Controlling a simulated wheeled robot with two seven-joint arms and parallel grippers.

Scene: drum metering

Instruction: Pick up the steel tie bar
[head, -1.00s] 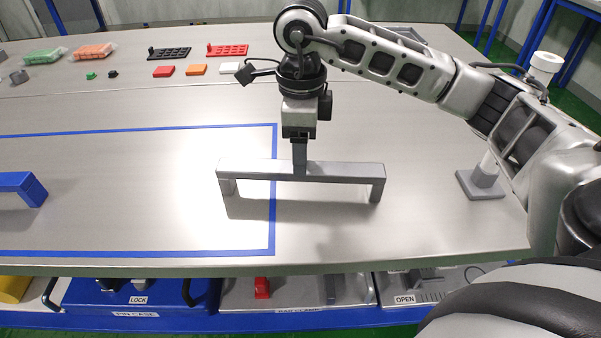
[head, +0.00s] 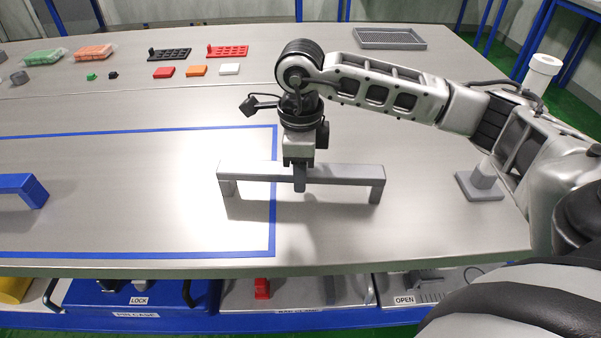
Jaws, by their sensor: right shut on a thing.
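The steel tie bar (head: 345,174) is a grey bar with a short leg at each end. It stands on the steel table across the right line of the blue taped outline. My right gripper (head: 300,182) comes down from above and is shut on the bar near its middle. The bar's legs appear to be at the table top, with shadow beneath the bar. My left gripper is not in view.
A blue bar with legs (head: 22,188) stands at the left edge inside the taped outline. A grey stand (head: 482,183) is at the right. Coloured blocks and trays (head: 228,51) lie at the back. The table front is clear.

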